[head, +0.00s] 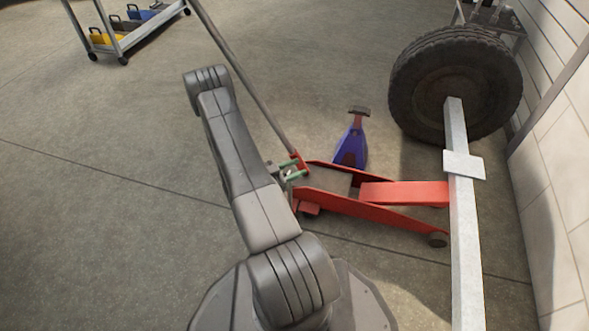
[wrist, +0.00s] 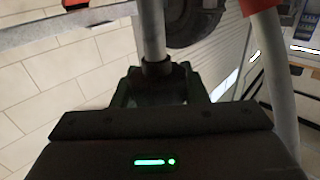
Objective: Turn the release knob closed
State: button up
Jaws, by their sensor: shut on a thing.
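The red floor jack (head: 335,195) stands under the grey trailer beam, with its long grey handle (head: 240,75) leaning up to the left. My gripper (wrist: 157,88) is shut on the release knob (wrist: 157,69), a dark collar at the end of a grey rod. The wrist view shows one dark finger on each side of the knob. In the head view, green and pale parts beside the jack's handle base look like my gripper (head: 285,170), partly hidden by my arm; the knob cannot be made out there.
A blue jack stand (head: 351,146) is just behind the floor jack. A dark tyre (head: 455,85) and the grey trailer beam (head: 463,215) are at the right, near a pale block wall (head: 555,190). A cart (head: 125,35) stands far left. The left floor is clear.

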jog(key=o, duration=1)
jog(key=shift+c, duration=0.2)
jog(key=p+v, duration=0.3)
jog(key=v, duration=1)
jog(key=shift+s+a, duration=0.25)
jog(key=shift+a, duration=0.1)
jog(key=b+x, duration=0.3)
jog(key=x, duration=1.1)
jog(key=shift+w, duration=0.1)
jog(key=shift+a, duration=0.1)
